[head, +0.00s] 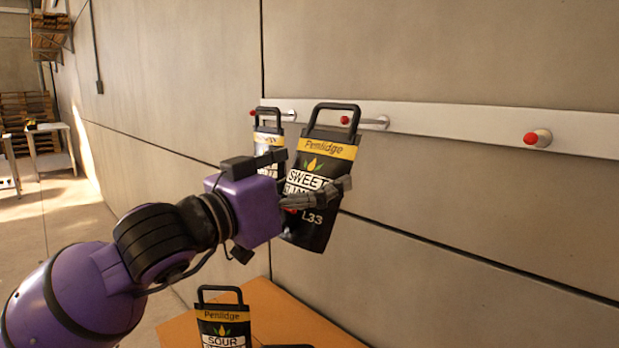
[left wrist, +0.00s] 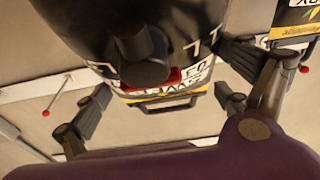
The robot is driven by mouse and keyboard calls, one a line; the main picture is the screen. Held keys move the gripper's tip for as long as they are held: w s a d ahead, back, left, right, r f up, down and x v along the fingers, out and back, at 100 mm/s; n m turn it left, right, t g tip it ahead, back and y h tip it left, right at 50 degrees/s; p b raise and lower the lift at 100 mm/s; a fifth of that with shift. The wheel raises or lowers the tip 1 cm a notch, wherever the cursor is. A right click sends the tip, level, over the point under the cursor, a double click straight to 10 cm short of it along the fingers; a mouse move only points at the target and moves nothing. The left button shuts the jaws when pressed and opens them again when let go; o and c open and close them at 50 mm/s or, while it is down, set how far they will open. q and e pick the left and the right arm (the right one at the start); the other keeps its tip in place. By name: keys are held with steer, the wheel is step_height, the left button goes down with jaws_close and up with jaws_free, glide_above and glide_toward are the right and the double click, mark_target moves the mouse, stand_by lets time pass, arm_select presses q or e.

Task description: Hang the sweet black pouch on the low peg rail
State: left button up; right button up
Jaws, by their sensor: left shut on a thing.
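The sweet black pouch (head: 322,172) has a yellow "Penlidge" band, "SWEET" and "L33" lettering and a black loop handle. My left gripper (head: 318,192) is shut on its body and holds it nearly upright, slightly tilted, in front of the low peg rail (head: 450,122). The red tip of the middle peg (head: 345,120) shows inside the handle's outline; whether the peg passes through the loop I cannot tell. In the left wrist view the pouch (left wrist: 110,18) fills the top between the fingers (left wrist: 165,85). My right gripper is not in view.
Another black pouch (head: 268,140) is at the left peg (head: 253,113), partly hidden. The right peg (head: 533,139) is bare. A "SOUR" pouch (head: 222,320) stands at the orange table (head: 290,310) below. The wall (head: 470,220) is close behind.

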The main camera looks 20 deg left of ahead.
arm_select(q)
steer(key=shift+r, duration=0.15)
steer(key=shift+f+b+x, duration=0.15)
steer(key=shift+b+x, duration=0.3)
steer(key=shift+x, duration=0.9)
steer(key=shift+f+b+x, duration=0.15)
steer(key=shift+b+x, duration=0.3)
steer(key=shift+x, duration=0.9)
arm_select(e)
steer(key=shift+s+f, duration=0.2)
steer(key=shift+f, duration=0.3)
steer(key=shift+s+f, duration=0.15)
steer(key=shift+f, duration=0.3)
arm_select(q)
steer(key=shift+d, duration=0.1)
steer(key=shift+b, duration=0.4)
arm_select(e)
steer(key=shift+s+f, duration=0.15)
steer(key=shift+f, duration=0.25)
arm_select(q)
steer(key=shift+w+d+f+b, duration=0.1)
steer(key=shift+w+f+b, duration=0.2)
steer(key=shift+f+b, duration=0.3)
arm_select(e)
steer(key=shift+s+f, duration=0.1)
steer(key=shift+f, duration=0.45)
